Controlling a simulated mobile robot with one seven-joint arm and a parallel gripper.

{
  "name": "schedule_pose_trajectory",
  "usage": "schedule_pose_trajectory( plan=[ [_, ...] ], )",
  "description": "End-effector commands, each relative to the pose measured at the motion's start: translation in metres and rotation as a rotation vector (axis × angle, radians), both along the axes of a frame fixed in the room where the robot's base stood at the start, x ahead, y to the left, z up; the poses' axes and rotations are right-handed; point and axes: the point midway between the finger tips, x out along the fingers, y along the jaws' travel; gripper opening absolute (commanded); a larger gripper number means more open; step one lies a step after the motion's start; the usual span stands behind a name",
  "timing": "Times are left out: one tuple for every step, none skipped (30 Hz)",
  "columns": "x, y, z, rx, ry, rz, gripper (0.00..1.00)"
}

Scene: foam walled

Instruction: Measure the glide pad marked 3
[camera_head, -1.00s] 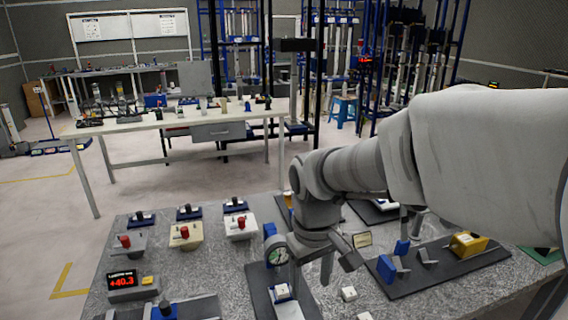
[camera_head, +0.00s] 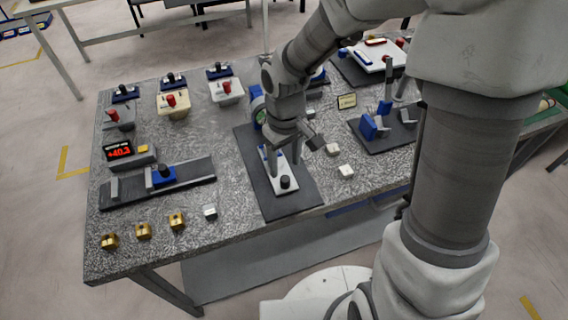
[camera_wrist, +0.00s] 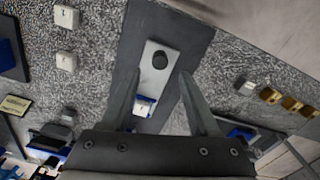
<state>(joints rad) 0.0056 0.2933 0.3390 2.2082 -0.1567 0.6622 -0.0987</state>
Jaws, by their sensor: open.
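In the wrist view a small white pad (camera_wrist: 143,105) with a dark mark and blue beside it lies at the near end of a pale plate with a black knob (camera_wrist: 160,60). I cannot read its number surely. My gripper (camera_wrist: 160,80) is open, one finger on each side of the plate and pad, not visibly touching the pad. In the head view my gripper (camera_head: 284,163) is low over the plate (camera_head: 284,186) on its dark mat, in front of the dial gauge (camera_head: 258,107). Two other white pads (camera_head: 332,149) (camera_head: 346,171) lie right of the mat.
A slide with a blue carriage (camera_head: 164,175) and a red readout showing +40.3 (camera_head: 118,150) stand at left. Several brass blocks (camera_head: 143,231) and a silver block (camera_head: 210,211) line the front. A black fixture mat (camera_head: 390,137) lies at right.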

Motion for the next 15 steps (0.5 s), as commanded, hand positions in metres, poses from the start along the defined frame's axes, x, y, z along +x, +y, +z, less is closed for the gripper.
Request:
schedule_pose_trajectory(
  plan=[
    [-0.001, 0.0, -0.014, -0.001, 0.005, 0.0, 0.61],
    [-0.001, 0.0, -0.02, -0.001, 0.005, 0.0, 0.61],
    [-0.001, 0.0, -0.026, -0.001, 0.004, 0.001, 0.61],
    [-0.001, 0.0, -0.031, -0.002, 0.005, 0.001, 0.61],
    [-0.001, 0.0, -0.036, 0.0, 0.004, 0.0, 0.61],
    [-0.001, 0.0, -0.041, -0.001, 0.003, -0.001, 0.61],
    [-0.001, 0.0, -0.044, -0.001, 0.003, 0.0, 0.61],
    [0.0, 0.0, -0.047, 0.0, 0.002, 0.0, 0.61],
    [0.0, 0.0, -0.051, -0.001, 0.002, 0.001, 0.61],
    [0.0, 0.0, -0.053, -0.001, 0.001, 0.0, 0.61],
    [0.0, 0.0, -0.054, -0.001, 0.001, 0.0, 0.61],
    [0.0, 0.0, -0.056, 0.0, 0.0, -0.001, 0.61],
    [0.0, 0.0, -0.057, 0.0, 0.0, -0.001, 0.61],
    [0.0, 0.0, -0.057, 0.0, 0.0, -0.002, 0.61],
    [0.0, 0.0, -0.058, 0.0, 0.0, -0.002, 0.61]
  ],
)
